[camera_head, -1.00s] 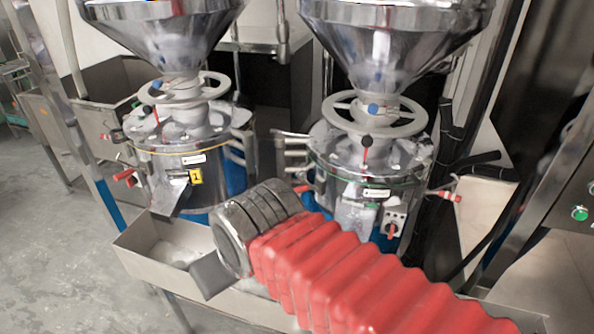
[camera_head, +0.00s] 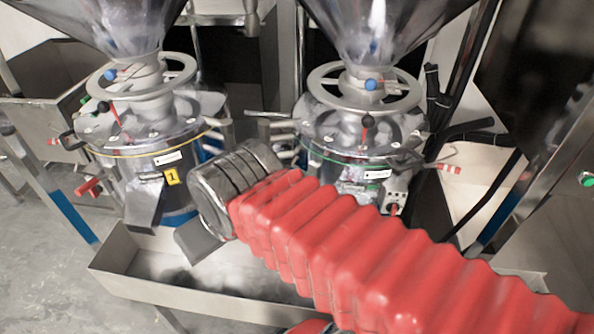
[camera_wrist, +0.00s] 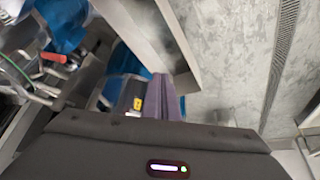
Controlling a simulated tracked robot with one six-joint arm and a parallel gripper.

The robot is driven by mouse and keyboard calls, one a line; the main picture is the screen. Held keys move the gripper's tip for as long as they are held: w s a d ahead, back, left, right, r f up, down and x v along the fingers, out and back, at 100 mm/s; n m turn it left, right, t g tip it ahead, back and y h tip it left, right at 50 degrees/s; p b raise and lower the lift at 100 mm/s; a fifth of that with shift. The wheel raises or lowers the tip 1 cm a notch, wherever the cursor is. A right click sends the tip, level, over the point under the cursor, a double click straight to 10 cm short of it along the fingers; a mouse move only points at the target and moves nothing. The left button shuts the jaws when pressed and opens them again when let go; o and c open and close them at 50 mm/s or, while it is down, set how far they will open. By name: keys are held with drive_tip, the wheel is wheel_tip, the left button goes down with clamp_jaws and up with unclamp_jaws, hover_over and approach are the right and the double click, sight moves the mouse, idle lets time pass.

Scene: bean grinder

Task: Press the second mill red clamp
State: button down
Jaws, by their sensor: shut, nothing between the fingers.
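Two steel mills stand side by side in the head view.
A steel trough (camera_head: 130,285) runs below the mills, under my gripper. A steel frame post (camera_head: 50,185) stands at left and a sloping panel (camera_head: 545,160) at right. Black hoses (camera_head: 470,131) hang beside the second mill. Grey floor (camera_head: 60,290) lies open at front left.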

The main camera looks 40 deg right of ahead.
drive_tip(key=w+d+r+m+y, duration=0.1)
drive_tip(key=w+d+r+m, duration=0.1)
drive_tip(key=d+m, duration=1.3)
drive_tip(key=w+d+r+m+g+y, duration=0.1)
drive_tip(key=w+d+m, duration=0.1)
drive_tip(key=d+m, duration=1.4)
drive_tip(key=m, duration=0.4)
drive_tip(key=shift+d+r+m, duration=0.2)
drive_tip(key=shift+r+m, duration=0.2)
drive_tip(key=x, duration=1.4)
drive_tip(key=shift+s, duration=0.25)
drive_tip(key=shift+f, duration=0.1)
